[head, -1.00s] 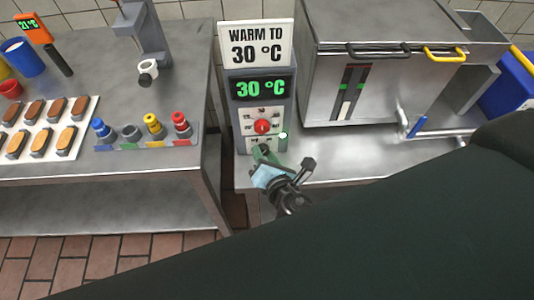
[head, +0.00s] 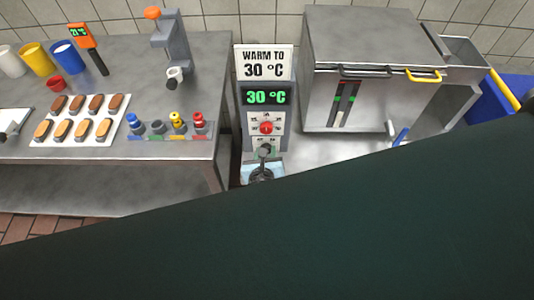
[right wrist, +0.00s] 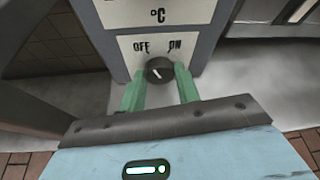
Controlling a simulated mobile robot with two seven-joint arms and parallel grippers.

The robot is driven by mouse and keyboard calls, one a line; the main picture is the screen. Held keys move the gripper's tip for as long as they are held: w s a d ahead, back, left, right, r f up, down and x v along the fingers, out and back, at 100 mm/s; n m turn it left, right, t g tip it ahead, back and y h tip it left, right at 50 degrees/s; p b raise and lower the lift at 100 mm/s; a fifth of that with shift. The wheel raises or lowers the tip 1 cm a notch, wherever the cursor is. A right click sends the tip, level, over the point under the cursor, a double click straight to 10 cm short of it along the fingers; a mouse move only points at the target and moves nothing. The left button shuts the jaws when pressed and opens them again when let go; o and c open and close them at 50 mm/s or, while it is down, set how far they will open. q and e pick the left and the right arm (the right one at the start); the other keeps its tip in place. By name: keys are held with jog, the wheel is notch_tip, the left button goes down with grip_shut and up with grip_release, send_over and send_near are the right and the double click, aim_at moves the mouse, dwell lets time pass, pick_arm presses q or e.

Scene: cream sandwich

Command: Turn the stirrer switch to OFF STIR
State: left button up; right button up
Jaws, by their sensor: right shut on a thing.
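The stirrer switch is a dark round knob (right wrist: 158,70) on a white plate marked OFF at left and ON at right. Its white mark slants from upper left to lower right, with its upper end on the OFF side. In the right wrist view, the two green fingers of my right gripper (right wrist: 160,88) are on either side of the knob, shut on it. In the head view, the stirrer switch (head: 264,150) is at the bottom of the grey control box (head: 284,128), partly hidden by my gripper. My left gripper is not in view.
A red dial (head: 266,127) sits above the switch, under a green 30 °C display (head: 265,97) and a WARM TO 30 °C sign (head: 264,63). A steel tank (head: 375,50) stands close at right. A steel table (head: 120,62) with biscuits and coloured knobs is at left.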

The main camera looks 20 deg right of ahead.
jog(key=shift+n+h, duration=0.6)
jog(key=shift+n, duration=0.2)
jog(key=o, duration=1)
jog(key=shift+s+a+r, duration=0.1)
jog(key=shift+s+a, duration=0.2)
jog(key=shift+s, duration=0.2)
jog(key=v, duration=0.6)
jog(key=shift+s+a+r, duration=0.15)
jog(key=shift+s+r, duration=0.1)
